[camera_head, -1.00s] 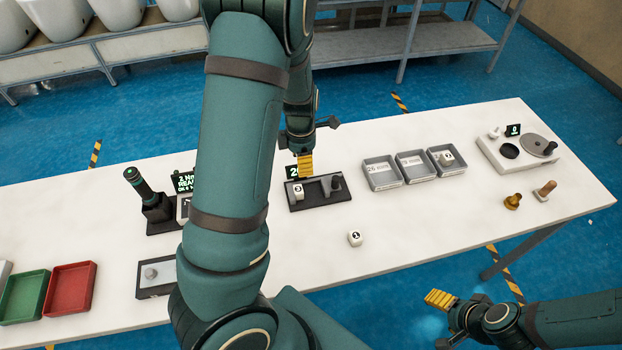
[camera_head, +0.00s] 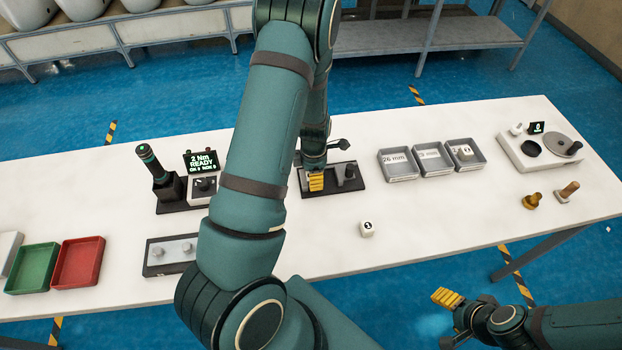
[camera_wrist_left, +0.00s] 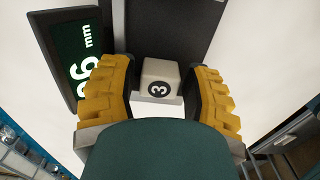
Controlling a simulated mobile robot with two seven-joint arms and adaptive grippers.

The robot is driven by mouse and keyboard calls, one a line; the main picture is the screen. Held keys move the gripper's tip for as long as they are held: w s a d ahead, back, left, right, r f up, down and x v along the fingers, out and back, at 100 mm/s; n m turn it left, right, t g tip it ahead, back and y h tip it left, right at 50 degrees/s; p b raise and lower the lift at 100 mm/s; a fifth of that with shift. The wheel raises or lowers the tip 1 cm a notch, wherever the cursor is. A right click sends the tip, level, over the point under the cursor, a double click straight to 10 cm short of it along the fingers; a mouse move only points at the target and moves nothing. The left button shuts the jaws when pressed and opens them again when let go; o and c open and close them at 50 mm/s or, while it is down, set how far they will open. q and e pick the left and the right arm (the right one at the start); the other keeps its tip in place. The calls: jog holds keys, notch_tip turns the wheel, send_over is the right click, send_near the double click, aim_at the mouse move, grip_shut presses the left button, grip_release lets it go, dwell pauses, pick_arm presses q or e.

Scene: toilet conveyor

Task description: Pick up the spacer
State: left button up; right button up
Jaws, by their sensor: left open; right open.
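A white spacer block marked 3 (camera_wrist_left: 160,78) sits on the dark gauge fixture (camera_head: 334,189). My left gripper (camera_head: 316,183) is open and down at the fixture. In the left wrist view its yellow fingers stand on both sides of the block, with gaps visible. In the head view the gripper hides this block. A second white numbered block (camera_head: 366,229) lies on the bare table in front of the fixture. Another block (camera_head: 463,153) lies in the rightmost grey tray. My right gripper (camera_head: 447,298) is open and empty, off the table's front edge.
A display (camera_wrist_left: 82,55) with a partly hidden mm reading stands beside the fixture. Grey trays (camera_head: 399,178) and a scale-like station (camera_head: 533,165) are to the right. A torque tool stand (camera_head: 169,188), green bin (camera_head: 33,288) and red bin (camera_head: 78,282) are left. The front middle is mostly clear.

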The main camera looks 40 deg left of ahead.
pick_arm(q)
jog(key=shift+s+d+f, duration=0.1)
jog(key=shift+f, duration=0.45)
jog(key=c, duration=0.7)
